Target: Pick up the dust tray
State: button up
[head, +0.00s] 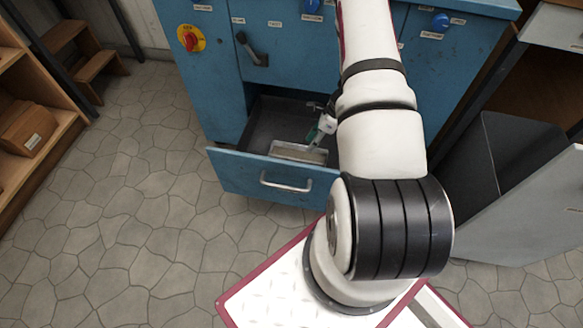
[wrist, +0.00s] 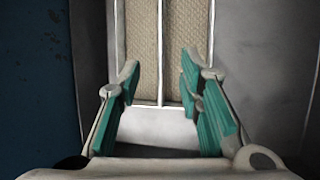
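The dust tray (head: 292,152) looks like a pale, shallow tray inside the open blue drawer (head: 232,166), near its front panel. In the wrist view, the tray's pale divider (wrist: 160,50) runs between two beige textured sections, with pale rims at either side. My gripper (head: 316,138) reaches down into the drawer at the tray. In the wrist view, my gripper (wrist: 160,78) is open, its teal-padded fingers apart on either side of the divider, with nothing visibly held. I cannot tell whether the fingertips touch the tray. My arm hides the drawer's right part.
The blue cabinet (head: 215,75) stands behind the drawer, with a red knob on a yellow plate (head: 191,38). A grey open bin (head: 520,190) stands at the right. Wooden shelves (head: 30,130) stand at the left. The stone floor (head: 130,200) left of the drawer is clear.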

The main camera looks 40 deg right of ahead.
aim_at(298, 160)
jog(key=b+x, duration=0.4)
jog(key=x, duration=0.7)
jog(key=shift+w+f, duration=0.15)
jog(key=shift+w, duration=0.1)
jog(key=shift+c, duration=0.3)
jog(key=shift+a, duration=0.1)
grip_shut()
